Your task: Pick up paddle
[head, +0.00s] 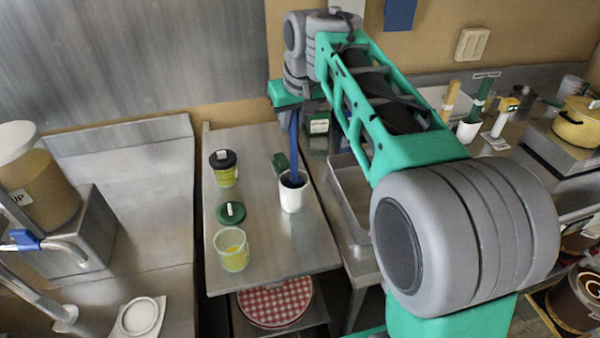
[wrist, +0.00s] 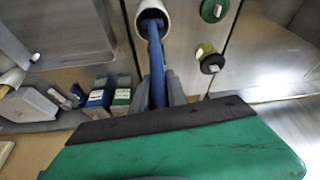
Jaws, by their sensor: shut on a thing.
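The blue paddle (head: 294,150) stands nearly upright in a white cup (head: 293,197) on the steel table, with its lower end hidden inside the cup. My gripper (wrist: 159,88) is shut on the upper part of the paddle's handle. In the wrist view the blue handle (wrist: 154,50) runs from between the grey fingers down into the cup (wrist: 150,14). In the head view my arm partly hides the gripper at the top of the handle.
An open jar (head: 232,252), a green lid (head: 231,212) and a black-lidded jar (head: 224,168) stand left of the cup. A green object (head: 280,164) is just behind it. A steel basin (head: 350,195) lies to the right. A yellow pot (head: 577,124) is far right.

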